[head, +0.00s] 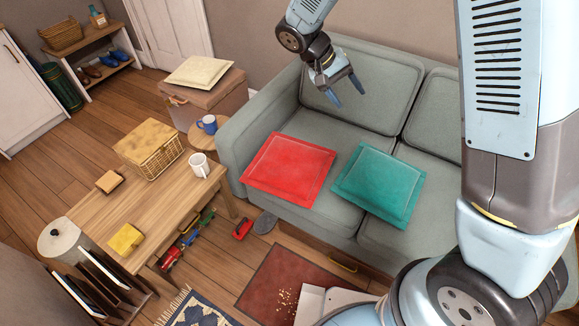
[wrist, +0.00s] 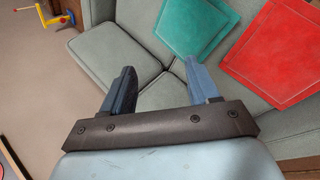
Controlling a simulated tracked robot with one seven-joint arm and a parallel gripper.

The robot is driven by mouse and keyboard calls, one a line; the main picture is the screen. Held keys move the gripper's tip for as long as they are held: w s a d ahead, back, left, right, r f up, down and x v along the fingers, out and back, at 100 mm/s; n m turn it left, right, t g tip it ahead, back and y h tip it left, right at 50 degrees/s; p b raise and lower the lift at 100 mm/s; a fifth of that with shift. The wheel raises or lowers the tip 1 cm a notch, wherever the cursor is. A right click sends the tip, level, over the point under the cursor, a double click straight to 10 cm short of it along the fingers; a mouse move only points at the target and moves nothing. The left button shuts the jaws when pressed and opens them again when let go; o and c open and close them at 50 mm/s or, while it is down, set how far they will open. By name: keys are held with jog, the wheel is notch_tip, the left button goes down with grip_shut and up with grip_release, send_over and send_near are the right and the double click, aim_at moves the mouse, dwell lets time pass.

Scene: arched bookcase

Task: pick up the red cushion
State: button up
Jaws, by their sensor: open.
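The red cushion (head: 289,170) lies flat on the left part of the grey sofa's seat (head: 330,215) in the head view. A teal cushion (head: 380,185) lies on the seat to its right. My gripper (head: 346,95) is open and empty in front of the sofa's backrest, apart from both cushions. In the wrist view, the red cushion (wrist: 275,55) is at the upper right, beyond the right finger. The teal cushion (wrist: 197,22) is at the top, and the fingers (wrist: 160,85) are spread with nothing between them.
A wooden table (head: 150,210) with a wire basket (head: 150,150), a white mug (head: 200,165) and a yellow block stands left of the sofa. A blue mug (head: 207,124) is on a round side table. A red mat (head: 285,285) and small toys lie on the floor.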

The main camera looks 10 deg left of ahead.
jog(key=s+a+f+n+t+h, duration=0.2)
jog(key=a+f+h, duration=0.1)
jog(key=a+f, duration=0.8)
jog(key=n+t, duration=0.2)
jog(key=t, duration=0.3)
send_over(286, 195)
jog(key=s+a, duration=0.1)
notch_tip(286, 195, down, 14)
jog(key=s+a+f+n+t+y, duration=0.2)
jog(key=s+f+n+t, duration=0.3)
jog(key=f, duration=0.6)
jog(key=s+a+f+n+t+y, duration=0.2)
jog(key=s+f+t+y, duration=0.15)
jog(key=s+f, duration=0.55)
jog(key=shift+h, duration=0.35)
jog(key=shift+f+x, duration=0.4)
jog(key=shift+x, duration=2.25)
jog(key=shift+f+x, duration=0.4)
jog(key=shift+x, duration=2.2)
jog(key=shift+f+x, duration=0.35)
jog(key=shift+x, duration=2.3)
